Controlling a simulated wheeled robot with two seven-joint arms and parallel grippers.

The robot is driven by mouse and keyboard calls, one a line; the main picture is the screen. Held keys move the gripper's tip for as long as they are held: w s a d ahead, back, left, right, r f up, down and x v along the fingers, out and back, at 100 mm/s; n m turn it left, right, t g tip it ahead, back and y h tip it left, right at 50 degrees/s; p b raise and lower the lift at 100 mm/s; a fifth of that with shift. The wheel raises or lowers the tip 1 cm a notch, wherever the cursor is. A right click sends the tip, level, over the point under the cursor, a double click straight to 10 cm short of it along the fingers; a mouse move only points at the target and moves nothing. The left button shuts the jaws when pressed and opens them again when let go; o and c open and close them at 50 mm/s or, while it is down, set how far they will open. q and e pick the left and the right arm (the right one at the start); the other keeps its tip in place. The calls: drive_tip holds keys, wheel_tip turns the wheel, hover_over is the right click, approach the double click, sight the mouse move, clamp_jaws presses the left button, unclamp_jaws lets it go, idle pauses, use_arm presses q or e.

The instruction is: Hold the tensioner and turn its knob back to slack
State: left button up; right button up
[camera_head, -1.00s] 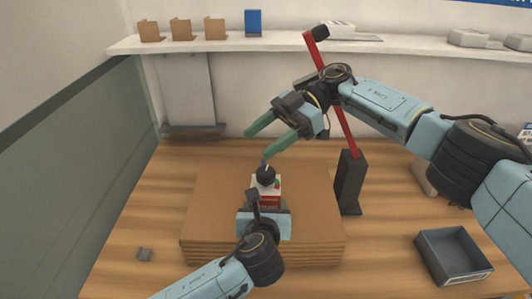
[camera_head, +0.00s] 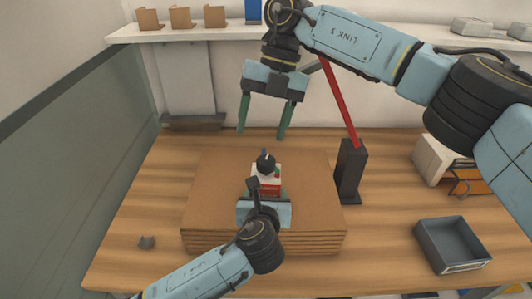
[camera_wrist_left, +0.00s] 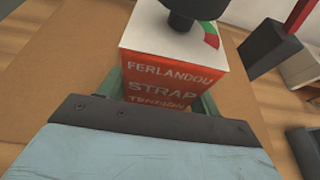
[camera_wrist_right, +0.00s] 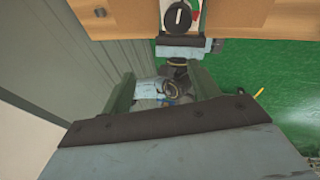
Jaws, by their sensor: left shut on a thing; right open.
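The tensioner (camera_head: 268,187) is a red and white box lettered "STRAP TENSION" in the left wrist view (camera_wrist_left: 178,78). It stands upright on the stacked brown boards. Its black knob (camera_head: 264,166) is on top, and the knob's white line shows in the right wrist view (camera_wrist_right: 179,18). A green and red dial (camera_wrist_left: 211,36) lies beside the knob. My left gripper (camera_head: 266,195) is shut on the tensioner's sides from the near side. My right gripper (camera_head: 261,134) is open and empty, fingers down, above and apart from the knob.
The brown board stack (camera_head: 215,200) fills the middle of the wooden table. A black post (camera_head: 350,172) with a red arm (camera_head: 339,102) stands right of it. A grey tray (camera_head: 453,245) is at the right front.

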sight(266, 160)
use_arm(q)
drive_tip(key=shift+r, duration=0.15)
use_arm(e)
drive_tip(key=f+n+t+h, duration=0.1)
drive_tip(key=f, duration=0.2)
drive_tip(key=w+f+n+t+h, duration=0.1)
drive_tip(key=f+n, duration=0.1)
drive_tip(key=f, duration=0.1)
drive_tip(key=f+n+t, duration=0.1)
drive_tip(key=f+n, duration=0.1)
drive_tip(key=f, duration=0.1)
drive_tip(key=shift+w+d+f+h, duration=0.2)
drive_tip(key=shift+d+h, duration=0.1)
drive_tip(key=shift+h, duration=0.1)
drive_tip(key=shift+c, duration=0.4)
drive_tip(key=c, duration=0.9)
